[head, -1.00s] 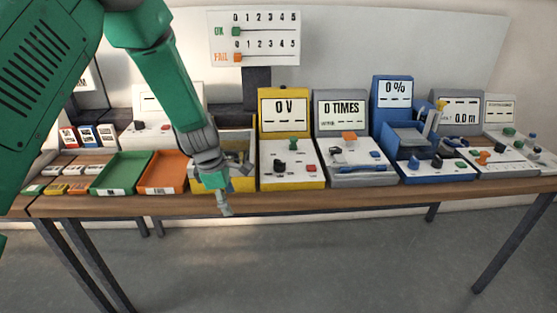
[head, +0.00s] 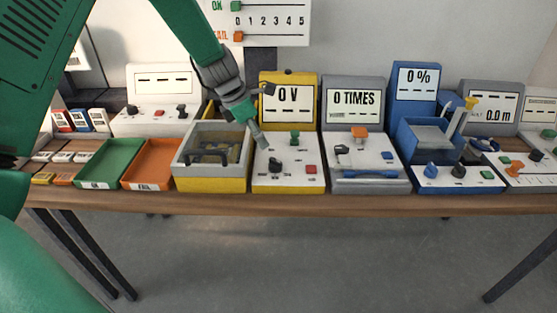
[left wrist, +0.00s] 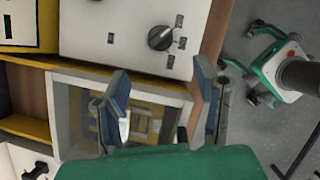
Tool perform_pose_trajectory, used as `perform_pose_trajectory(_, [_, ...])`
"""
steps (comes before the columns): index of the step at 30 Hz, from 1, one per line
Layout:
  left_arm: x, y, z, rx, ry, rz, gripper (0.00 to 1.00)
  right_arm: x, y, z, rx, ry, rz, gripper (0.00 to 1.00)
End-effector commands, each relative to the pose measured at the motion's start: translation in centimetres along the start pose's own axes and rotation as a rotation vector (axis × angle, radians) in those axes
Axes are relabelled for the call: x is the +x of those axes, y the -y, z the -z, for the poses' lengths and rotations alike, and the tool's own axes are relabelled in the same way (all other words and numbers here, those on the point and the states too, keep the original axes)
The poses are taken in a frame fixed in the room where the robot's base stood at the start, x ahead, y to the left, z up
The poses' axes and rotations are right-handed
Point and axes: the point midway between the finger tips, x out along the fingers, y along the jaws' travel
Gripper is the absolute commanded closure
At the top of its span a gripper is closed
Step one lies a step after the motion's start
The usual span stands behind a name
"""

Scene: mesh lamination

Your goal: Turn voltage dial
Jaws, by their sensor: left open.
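The voltage station (head: 288,105) is yellow with a white panel, and its display reads 0 V. A black dial (head: 275,165) sits at the left front of that panel, with a green knob (head: 295,138) and a red button (head: 311,169) nearby. The dial also shows in the left wrist view (left wrist: 160,37), with small dark labels around it. My left gripper (head: 260,138) is above the panel's left edge, behind and left of the dial, apart from it. Its blue-grey fingers (left wrist: 162,85) are spread and empty in the left wrist view. My right gripper is not in view.
A grey-and-yellow open box (head: 212,158) stands directly left of the voltage station. The grey TIMES station (head: 352,105) stands close on the right. Green (head: 110,163) and orange (head: 152,165) trays lie further left. The floor in front of the table is clear.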

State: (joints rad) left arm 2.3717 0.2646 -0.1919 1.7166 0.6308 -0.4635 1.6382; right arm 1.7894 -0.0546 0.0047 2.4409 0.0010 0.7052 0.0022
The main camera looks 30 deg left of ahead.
Motion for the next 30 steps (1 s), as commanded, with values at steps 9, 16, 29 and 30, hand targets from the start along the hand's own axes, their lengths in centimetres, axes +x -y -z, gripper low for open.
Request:
perform_pose_trajectory(9, [7.2, -0.3, 0.2, -0.003, -0.003, 0.003, 0.45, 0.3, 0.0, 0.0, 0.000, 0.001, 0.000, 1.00])
perform_pose_trajectory(16, [10.7, -0.2, 0.1, -0.001, -0.001, 0.001, 0.45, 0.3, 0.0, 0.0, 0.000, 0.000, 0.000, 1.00])
perform_pose_trajectory(29, [12.2, -0.2, 0.0, -0.001, 0.000, 0.001, 0.45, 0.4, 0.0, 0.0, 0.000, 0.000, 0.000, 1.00])
perform_pose_trajectory(30, [12.1, -0.2, 0.0, -0.001, 0.000, 0.001, 0.45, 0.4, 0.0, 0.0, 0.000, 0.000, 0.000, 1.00])
